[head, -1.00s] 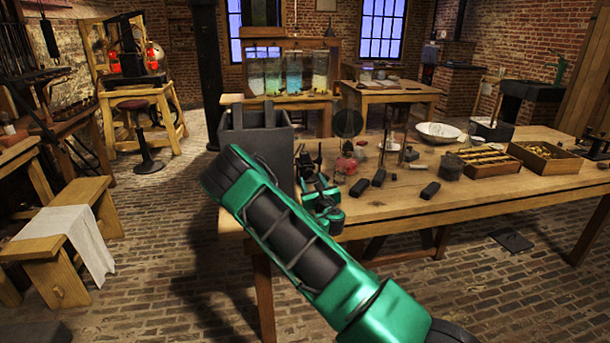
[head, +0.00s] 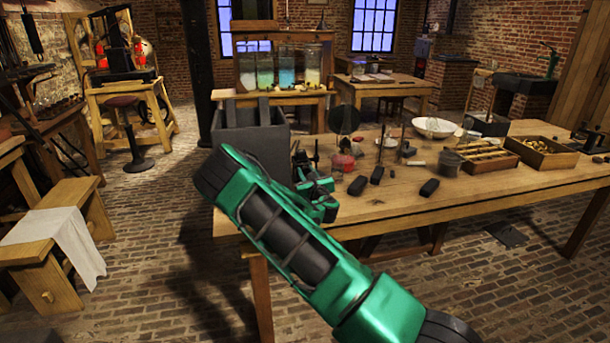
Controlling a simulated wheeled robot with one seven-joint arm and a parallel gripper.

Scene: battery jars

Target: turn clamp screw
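My green and black arm crosses the view from the lower right, and its far end with my gripper (head: 304,157) is over the left end of the wooden table (head: 440,203). The gripper is small, dark and partly behind my green wrist, so its opening is not clear. It is just right of a dark grey open box (head: 252,152) with upright slabs in it. I cannot make out a clamp screw; it may be hidden by the arm or too small. Glass jars with clear and blue liquid (head: 286,67) stand on a stand behind.
Black blocks (head: 428,187), a red-based item (head: 342,162), a dark round disc (head: 344,119), a white bowl (head: 434,128) and wooden trays (head: 541,152) are on the table. A bench with a white cloth (head: 60,240) stands at left. Brick floor is open between.

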